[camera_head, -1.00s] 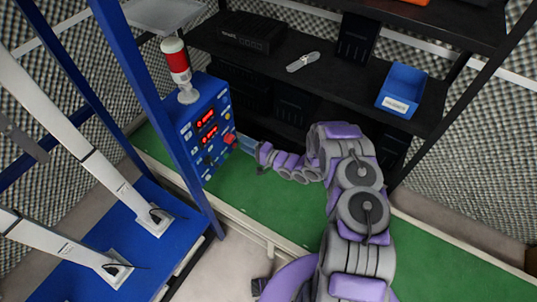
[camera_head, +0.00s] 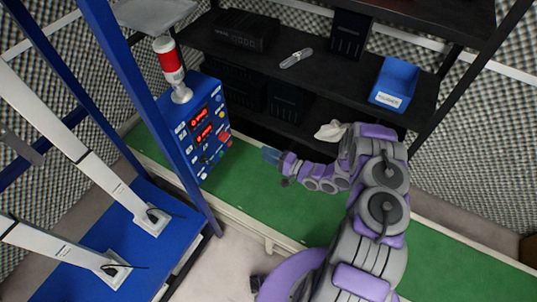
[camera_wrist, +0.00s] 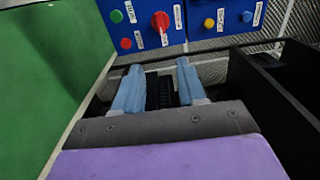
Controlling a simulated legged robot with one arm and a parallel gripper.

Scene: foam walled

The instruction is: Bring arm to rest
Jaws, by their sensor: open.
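My arm, grey and purple, reaches in from the bottom right of the head view and bends left over the green mat (camera_head: 290,220). My gripper (camera_head: 271,155) is at its end, to the right of the blue control panel (camera_head: 208,125) and apart from it. In the wrist view my gripper (camera_wrist: 157,85) shows two light blue fingers spread apart with nothing between them. Beyond them is the panel (camera_wrist: 200,32) with its red knob (camera_wrist: 160,21) and several coloured buttons.
A dark shelf (camera_head: 420,110) stands behind my arm, with a blue bin (camera_head: 394,84), a black box (camera_head: 246,30) and a grey tool (camera_head: 296,58) on it. A pale crumpled thing (camera_head: 331,130) lies behind the arm. A red-and-white beacon (camera_head: 168,65) tops the panel. A blue frame stands at left.

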